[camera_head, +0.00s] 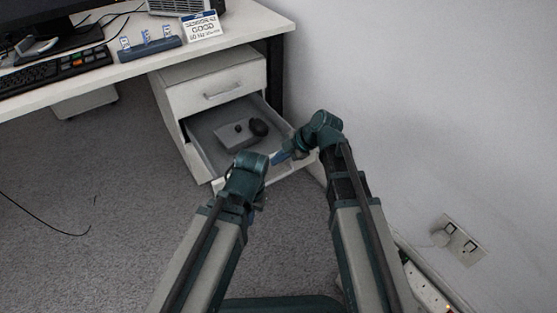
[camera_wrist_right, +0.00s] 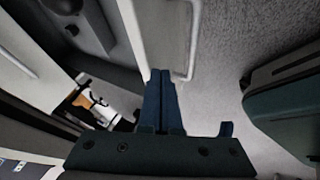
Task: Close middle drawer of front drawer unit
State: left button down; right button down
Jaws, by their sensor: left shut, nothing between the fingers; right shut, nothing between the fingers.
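The white drawer unit (camera_head: 188,98) stands under the desk's right end. Its top drawer (camera_head: 220,88) is shut; the drawer below it (camera_head: 208,150) is pulled out, with a small grey box (camera_head: 235,134) and a dark rounded object (camera_head: 259,127) inside. My right gripper (camera_head: 277,158) is shut and empty at the open drawer's front right. In the right wrist view its blue fingers (camera_wrist_right: 163,95) are together by the drawer's front panel (camera_wrist_right: 162,30), near the handle (camera_wrist_right: 193,45); contact is unclear. My left gripper (camera_head: 258,195) is shut at the drawer's front, its fingers mostly hidden.
The desk (camera_head: 235,30) holds a keyboard (camera_head: 55,72), a small sign (camera_head: 201,25) and a blue holder (camera_head: 150,48). A wall (camera_head: 420,100) with a socket (camera_head: 460,240) rises close on the right. Carpet (camera_head: 90,190) at the left is mostly clear, with a thin cable.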

jog(key=shift+w, duration=0.1)
jog(key=w+a, duration=0.5)
jog(key=w, duration=0.4)
jog(key=w+a, duration=0.5)
jog(key=w, duration=0.4)
jog(key=w+a, duration=0.5)
jog(key=w, duration=0.4)
jog(key=shift+a, duration=0.35)
jog(key=shift+s, duration=0.15)
